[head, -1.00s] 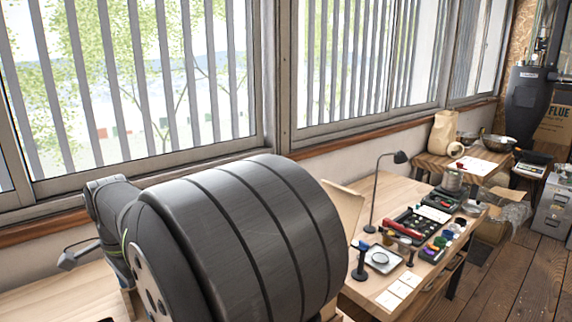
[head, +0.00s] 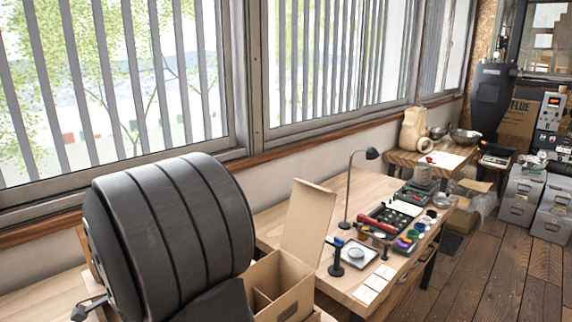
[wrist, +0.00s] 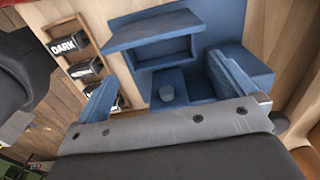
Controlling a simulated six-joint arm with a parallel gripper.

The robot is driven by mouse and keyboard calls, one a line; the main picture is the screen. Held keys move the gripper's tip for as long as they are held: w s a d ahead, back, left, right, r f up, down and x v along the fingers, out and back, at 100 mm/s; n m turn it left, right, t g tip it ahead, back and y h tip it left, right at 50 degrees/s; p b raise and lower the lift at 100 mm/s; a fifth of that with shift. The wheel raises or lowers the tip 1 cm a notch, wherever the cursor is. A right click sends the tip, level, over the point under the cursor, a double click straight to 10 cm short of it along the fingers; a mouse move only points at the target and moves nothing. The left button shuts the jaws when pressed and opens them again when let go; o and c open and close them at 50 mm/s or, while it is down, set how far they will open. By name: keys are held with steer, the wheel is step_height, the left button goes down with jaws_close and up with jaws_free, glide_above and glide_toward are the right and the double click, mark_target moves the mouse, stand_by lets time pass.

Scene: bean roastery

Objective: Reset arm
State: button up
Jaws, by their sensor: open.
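My gripper (wrist: 162,72) shows in the wrist view as a grey bolted bar with a blue finger-like piece at each side, spread wide apart. It is open, and I see nothing held between the pieces. I cannot tell how far these are from my gripper. In the head view a large dark ribbed rounded body, which looks like my own arm (head: 165,225), fills the lower left. My gripper is not visible there.
The workbench (head: 335,195) holds a black lamp (head: 350,185), a dark tray (head: 390,217) and small jars. A wooden rack (wrist: 70,38) with dark labelled packs shows in the wrist view. The floor at right is partly clear.

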steer(key=shift+f, duration=1.1)
